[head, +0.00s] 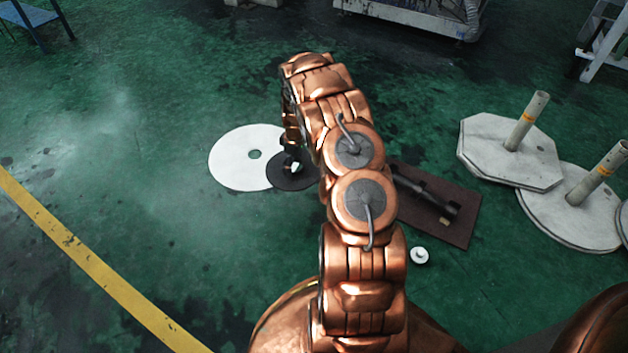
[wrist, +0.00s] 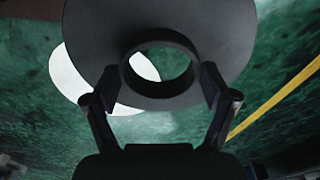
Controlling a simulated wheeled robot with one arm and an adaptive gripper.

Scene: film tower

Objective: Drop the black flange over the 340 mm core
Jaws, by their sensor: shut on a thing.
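The black flange (wrist: 225,38) is a flat dark disc with a raised ring hub around its centre hole. My gripper (wrist: 158,82) is shut on that hub, one finger on each side. In the head view the flange (head: 284,182) shows beneath the end of my arm, overlapping the right edge of a white disc. My gripper there is mostly hidden by my arm. At the right, grey-beige upright cores stand on pale bases: one core (head: 526,121) on an octagonal base, another (head: 598,172) on a round base. Both have an orange band. I cannot tell which is 340 mm.
The white disc (head: 228,160) with a centre hole is left of the flange. A dark brown mat (head: 462,225) bearing a black tool lies right of my arm, near a small white knob (head: 420,256). Another pale base is cut off at the right edge.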

